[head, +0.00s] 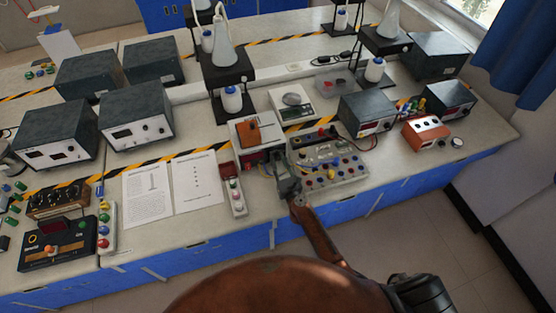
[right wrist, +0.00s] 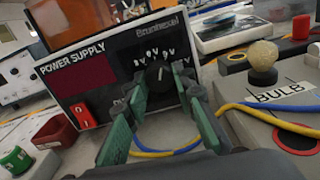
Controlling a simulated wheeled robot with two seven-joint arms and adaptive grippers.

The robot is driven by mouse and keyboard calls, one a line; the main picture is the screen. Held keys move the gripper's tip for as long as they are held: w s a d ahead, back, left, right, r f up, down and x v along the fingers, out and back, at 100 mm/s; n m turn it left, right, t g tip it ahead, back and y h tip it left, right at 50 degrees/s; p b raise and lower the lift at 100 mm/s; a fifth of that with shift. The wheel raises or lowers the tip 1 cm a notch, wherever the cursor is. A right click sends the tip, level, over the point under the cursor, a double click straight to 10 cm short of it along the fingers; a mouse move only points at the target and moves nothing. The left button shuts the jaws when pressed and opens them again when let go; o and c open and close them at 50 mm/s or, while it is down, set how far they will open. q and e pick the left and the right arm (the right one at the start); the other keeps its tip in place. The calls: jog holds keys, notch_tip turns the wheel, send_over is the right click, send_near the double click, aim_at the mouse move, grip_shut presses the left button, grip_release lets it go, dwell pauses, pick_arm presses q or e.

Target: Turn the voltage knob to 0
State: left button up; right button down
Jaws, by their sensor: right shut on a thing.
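The power supply (head: 241,128) stands near the front edge of the bench in the head view, with a brown-orange thing on top. In the right wrist view, its black front panel (right wrist: 115,52) reads "POWER SUPPLY". That panel has a dark red display (right wrist: 88,77), a red switch (right wrist: 83,115) and the black voltage knob (right wrist: 159,77). My left gripper is out of view.
A circuit board (head: 330,172) with a bulb (right wrist: 263,57) and wires lies just right of my right gripper. Blue and yellow wires (right wrist: 170,151) pass below the knob. A narrow block (head: 235,192) with coloured terminals and paper sheets (head: 193,180) lie to the left.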

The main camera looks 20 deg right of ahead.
jog(key=n, duration=0.5)
jog(key=shift+n+p, duration=0.3)
jog(key=shift+p, duration=0.1)
jog(key=n, duration=0.5)
jog(key=shift+p, duration=0.35)
jog(key=n+p, duration=0.1)
jog(key=n, duration=0.5)
jog(key=shift+n+p, duration=0.3)
jog(key=shift+n, duration=1.8)
jog(key=c, duration=1.6)
grip_release()
jog(key=shift+r, duration=0.1)
